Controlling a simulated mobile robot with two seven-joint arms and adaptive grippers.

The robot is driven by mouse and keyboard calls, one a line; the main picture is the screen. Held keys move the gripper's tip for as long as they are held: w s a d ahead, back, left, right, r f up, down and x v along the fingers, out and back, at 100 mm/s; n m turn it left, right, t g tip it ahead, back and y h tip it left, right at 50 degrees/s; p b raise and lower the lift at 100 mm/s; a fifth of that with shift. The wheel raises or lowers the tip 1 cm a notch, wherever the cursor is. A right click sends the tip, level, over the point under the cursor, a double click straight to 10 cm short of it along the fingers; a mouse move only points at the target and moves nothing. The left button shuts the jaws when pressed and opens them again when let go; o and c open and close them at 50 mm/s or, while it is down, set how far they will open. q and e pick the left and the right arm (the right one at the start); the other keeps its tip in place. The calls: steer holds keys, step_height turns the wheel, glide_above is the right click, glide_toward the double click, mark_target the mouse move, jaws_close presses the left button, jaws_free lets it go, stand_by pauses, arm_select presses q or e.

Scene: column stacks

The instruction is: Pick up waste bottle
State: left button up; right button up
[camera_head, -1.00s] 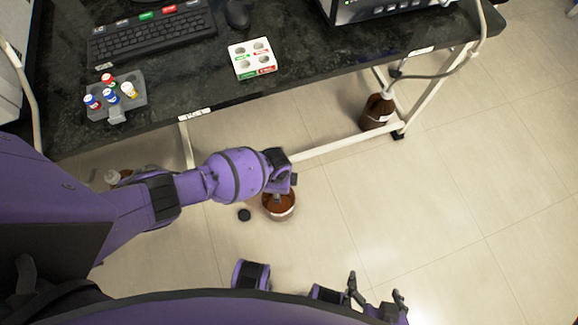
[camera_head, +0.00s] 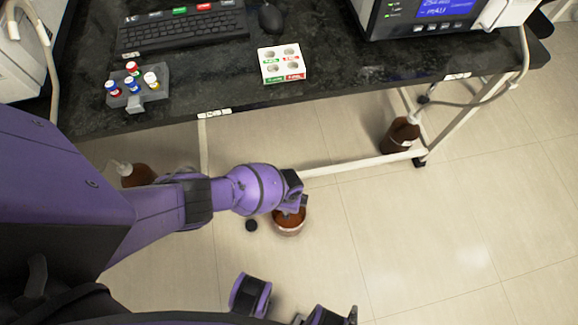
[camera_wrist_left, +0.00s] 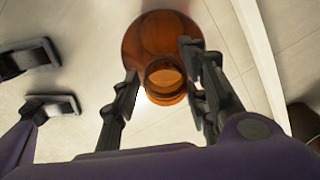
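My left gripper (camera_head: 291,200) is right over the bottle's top. In the left wrist view its two fingers (camera_wrist_left: 162,62) are spread, one on each side of the neck. A thin gap shows on the left side; contact on the right side is unclear.
Brown bottles stand under the bench at right (camera_head: 400,136) and left (camera_head: 137,174). The bench (camera_head: 215,98) and its metal frame rail (camera_head: 350,164) are close behind. Floor to the right is clear.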

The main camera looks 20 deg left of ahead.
arm_select(q)
jaws_close()
